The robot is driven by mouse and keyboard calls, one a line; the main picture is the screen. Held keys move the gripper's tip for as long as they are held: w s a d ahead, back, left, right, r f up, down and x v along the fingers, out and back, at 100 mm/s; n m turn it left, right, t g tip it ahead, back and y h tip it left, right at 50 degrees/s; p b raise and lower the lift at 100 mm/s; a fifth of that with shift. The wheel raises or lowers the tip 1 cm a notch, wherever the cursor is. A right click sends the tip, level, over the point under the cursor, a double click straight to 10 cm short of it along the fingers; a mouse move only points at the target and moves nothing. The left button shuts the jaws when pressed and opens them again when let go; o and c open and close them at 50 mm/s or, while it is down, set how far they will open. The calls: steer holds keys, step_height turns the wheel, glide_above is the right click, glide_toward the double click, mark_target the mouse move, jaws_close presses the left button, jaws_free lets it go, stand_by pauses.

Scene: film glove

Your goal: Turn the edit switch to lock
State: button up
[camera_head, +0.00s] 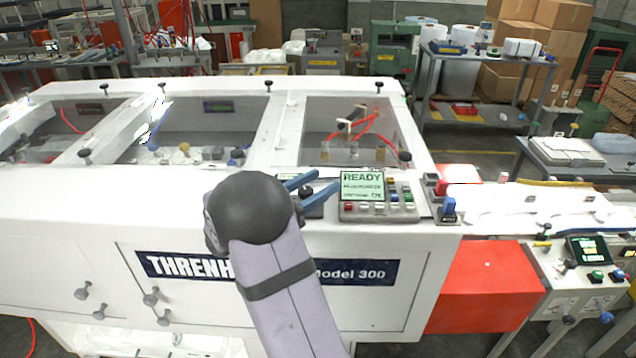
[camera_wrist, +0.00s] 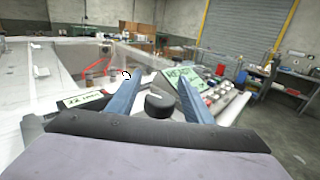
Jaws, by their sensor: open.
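A round black knob (camera_wrist: 160,106), which looks like the edit switch, stands on the white machine top. In the wrist view it sits between the two blue fingers of my gripper (camera_wrist: 160,77), with gaps on both sides. A pale mark shows on its top; its exact setting cannot be read. In the head view my gripper (camera_head: 328,178) is open over the machine's front edge, and the knob (camera_head: 313,203) is partly hidden by a finger. A small label plate (camera_wrist: 85,99) lies left of the knob; its text is too blurred to read surely.
A control panel (camera_head: 379,208) with a green READY screen and several buttons stands just right of my gripper. A blue and red switch block (camera_head: 448,207) is further right. Clear lidded windows (camera_head: 350,125) with small black knobs lie behind.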

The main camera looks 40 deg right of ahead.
steer(key=c, duration=1.1)
steer(key=n+t+b, duration=0.1)
steer(key=t+b, duration=0.1)
steer(key=t, duration=0.1)
steer(key=w+n+t+y+b, duration=0.1)
steer(key=n+t+b, duration=0.1)
steer(key=shift+f+n+t, duration=0.1)
steer(key=shift+n+t, duration=0.2)
steer(key=shift+t, duration=0.1)
steer(key=shift+o, duration=0.3)
steer(key=shift+w+a+r+n+t+y+b, duration=0.15)
steer(key=shift+n+t, duration=0.1)
steer(key=shift+t, duration=0.15)
steer(key=shift+w+r+n+t+y+b, duration=0.15)
steer(key=shift+n+t, duration=0.1)
steer(key=shift+t, duration=0.15)
steer(key=shift+f, duration=0.1)
steer(key=o, duration=1)
steer(key=shift+o, duration=0.2)
steer(key=shift+f, duration=0.1)
